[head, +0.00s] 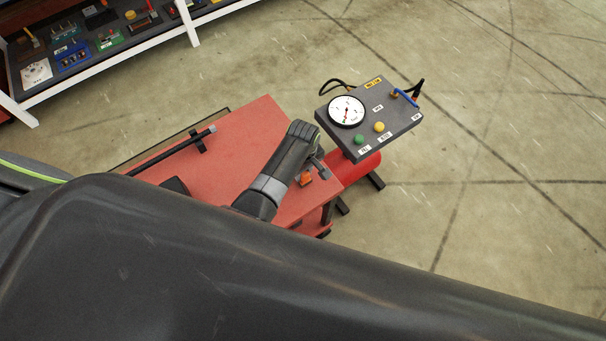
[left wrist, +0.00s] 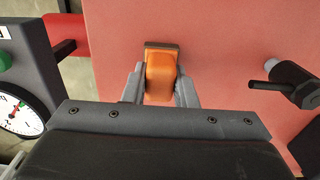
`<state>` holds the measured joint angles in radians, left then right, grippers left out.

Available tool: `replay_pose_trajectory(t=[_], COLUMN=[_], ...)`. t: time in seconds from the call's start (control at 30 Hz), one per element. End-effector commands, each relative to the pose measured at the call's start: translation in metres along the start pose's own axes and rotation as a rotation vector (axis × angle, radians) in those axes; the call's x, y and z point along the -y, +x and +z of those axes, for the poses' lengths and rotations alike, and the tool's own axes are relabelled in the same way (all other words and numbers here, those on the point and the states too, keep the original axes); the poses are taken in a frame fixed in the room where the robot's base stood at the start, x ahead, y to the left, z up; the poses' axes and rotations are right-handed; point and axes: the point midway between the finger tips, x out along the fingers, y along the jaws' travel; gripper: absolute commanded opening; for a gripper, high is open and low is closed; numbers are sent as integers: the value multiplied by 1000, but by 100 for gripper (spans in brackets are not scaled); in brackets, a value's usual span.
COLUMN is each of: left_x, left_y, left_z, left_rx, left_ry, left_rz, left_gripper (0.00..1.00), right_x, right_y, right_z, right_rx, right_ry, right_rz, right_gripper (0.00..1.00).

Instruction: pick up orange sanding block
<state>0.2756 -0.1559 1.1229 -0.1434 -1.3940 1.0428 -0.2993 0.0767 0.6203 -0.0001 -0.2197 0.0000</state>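The orange sanding block (left wrist: 161,76) is between the two fingers of my left gripper (left wrist: 161,88) in the left wrist view, with a dark strip along its far edge. The fingers lie close along both its sides; I cannot tell whether they press on it. In the head view the block (head: 305,179) shows small and partly hidden at the right part of the red cart top (head: 240,135), beside my left gripper (head: 316,168). I cannot tell whether it rests on the top or is lifted. My right gripper is not in view.
A grey control box (head: 395,127) with a gauge, buttons and cables stands just beyond the cart's right edge, near my left gripper. A black rod (head: 170,152) in a holder lies on the cart's left part. A shelf (head: 110,62) with several items stands at upper left. Open floor lies right.

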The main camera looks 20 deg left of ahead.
Motion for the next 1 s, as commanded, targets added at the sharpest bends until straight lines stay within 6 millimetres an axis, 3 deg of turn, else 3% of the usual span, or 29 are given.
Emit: replay_pose_trajectory(t=[0.13,0.47,1.0], left_x=[0,0,-1], left_y=[0,-7,-89], left_z=[0,0,0], left_rx=[0,0,-1], left_ry=[0,0,1], left_rz=[0,1,1], left_gripper=[1,1,1], right_x=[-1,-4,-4], right_y=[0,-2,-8], right_z=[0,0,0], right_rx=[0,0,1], right_ry=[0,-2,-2], right_rz=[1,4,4], right_gripper=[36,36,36])
